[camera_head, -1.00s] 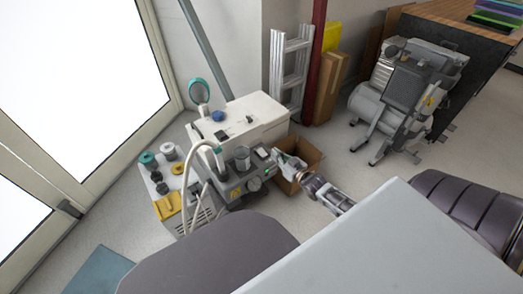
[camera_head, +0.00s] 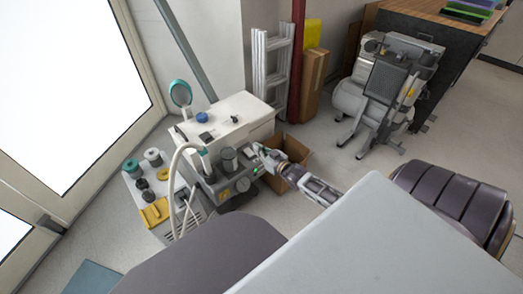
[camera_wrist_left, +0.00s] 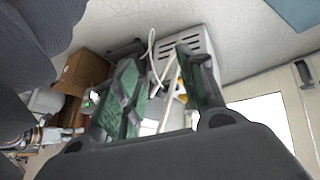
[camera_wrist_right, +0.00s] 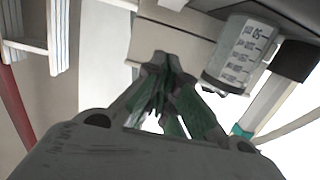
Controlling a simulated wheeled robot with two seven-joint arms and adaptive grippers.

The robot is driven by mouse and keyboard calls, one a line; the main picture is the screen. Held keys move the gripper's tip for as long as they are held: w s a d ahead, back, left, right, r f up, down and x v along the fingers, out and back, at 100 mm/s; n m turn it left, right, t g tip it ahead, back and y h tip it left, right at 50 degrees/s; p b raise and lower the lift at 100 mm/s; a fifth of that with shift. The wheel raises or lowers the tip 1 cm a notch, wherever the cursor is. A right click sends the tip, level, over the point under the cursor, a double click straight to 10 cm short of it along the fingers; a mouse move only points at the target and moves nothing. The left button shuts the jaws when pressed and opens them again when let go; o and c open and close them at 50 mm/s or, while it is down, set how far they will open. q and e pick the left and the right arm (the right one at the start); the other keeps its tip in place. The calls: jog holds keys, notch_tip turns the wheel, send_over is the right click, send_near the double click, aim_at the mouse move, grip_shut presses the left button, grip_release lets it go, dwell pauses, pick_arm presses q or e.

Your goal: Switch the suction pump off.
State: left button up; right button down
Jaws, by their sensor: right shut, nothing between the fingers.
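I cannot make out the switch.
A cardboard box (camera_head: 297,152) stands behind my right gripper. A padded chair (camera_head: 200,255) fills the front, and a pale grey surface (camera_head: 375,245) is at front right.

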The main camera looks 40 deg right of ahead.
aim_at(250, 154)
jog(key=shift+w+f+b, duration=0.15)
jog(key=shift+w+b, duration=0.15)
jog(key=shift+w, duration=0.45)
jog(key=shift+w+a+f+b, duration=0.1)
jog(key=shift+w+b, duration=0.35)
jog(key=shift+w, duration=0.55)
jog(key=shift+w+a+f+b, duration=0.15)
jog(key=shift+w+b, duration=0.45)
jog(key=shift+w, duration=0.7)
jog(key=shift+w+f+b, duration=0.15)
jog(key=shift+f+b, duration=0.4)
jog(key=shift+f, duration=0.35)
jog(key=shift+f+b, duration=0.35)
jog(key=shift+f, duration=0.15)
jog(key=shift+w+f, duration=0.1)
jog(key=shift+f, duration=0.3)
pick_arm(q)
notch_tip(250, 154, down, 6)
jog(key=d, duration=0.1)
jog(key=shift+s+f+t+h+b, duration=0.15)
jog(key=shift+s+t+h+b, duration=0.15)
jog(key=shift+h+b, duration=0.1)
pick_arm(e)
jog(key=shift+f, duration=0.15)
pick_arm(q)
jog(key=shift+w+d, duration=0.1)
